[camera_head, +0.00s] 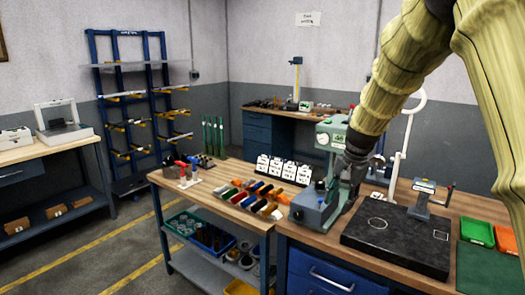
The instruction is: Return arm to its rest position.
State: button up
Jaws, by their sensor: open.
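My arm, in a yellow padded sleeve, comes down from the top right in the head view. My gripper (352,182) is dark and hangs low over the workbench (345,255), beside and partly in front of a green and grey bench machine (330,132). It looks open, and I see nothing held in it. The fingertips are small and dark against the machine, so I cannot tell whether they touch it.
Orange (477,232) and green trays are at the far right. Colourful handled tools (250,195) and white card holders (283,168) are left. The floor at left is clear.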

jog(key=s+d+f+n+h, duration=0.1)
jog(key=s+f, duration=0.4)
jog(key=f, duration=0.7)
jog(key=s+d+f+n+g, duration=0.1)
jog(key=s+f, duration=0.5)
jog(key=f, duration=0.5)
jog(key=s+d+f+n+h, duration=0.15)
jog(key=s+f, duration=0.35)
jog(key=f, duration=0.7)
jog(key=s+a+f+n, duration=0.1)
jog(key=s+f, duration=0.4)
jog(key=s, duration=0.5)
jog(key=s+a+f+n, duration=0.1)
jog(key=s+f, duration=0.4)
jog(key=s, duration=0.6)
jog(key=s+a+f+n+y, duration=0.1)
jog(key=s+f, duration=0.4)
jog(key=s, duration=0.6)
jog(key=shift+s+a+n+g, duration=0.3)
jog(key=shift+a+n, duration=0.15)
jog(key=shift+n, duration=0.8)
